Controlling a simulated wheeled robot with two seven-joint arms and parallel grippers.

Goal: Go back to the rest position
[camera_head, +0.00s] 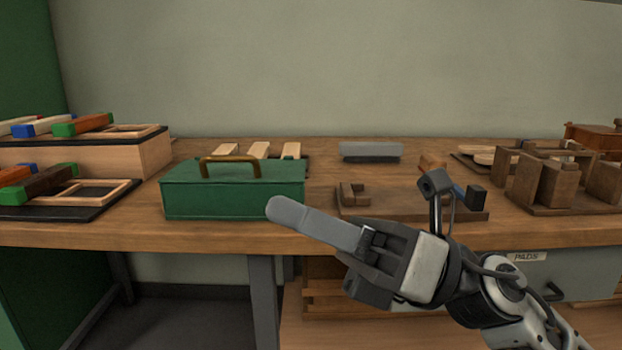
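My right gripper (318,223) reaches in from the lower right, in front of the bench edge. Its long grey rounded finger points left and slightly up, just before the front right corner of the green box. Only one finger shows clearly, so its opening cannot be judged, and I see no separate object in it. My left gripper is out of view.
A wooden bench (330,237) carries a green box (235,197) with a brown handle. Trays with coloured-ended blocks stand left (90,208). A grey block (371,151) lies at the back. A wooden fixture (400,203) and brown blocks (545,183) stand right.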

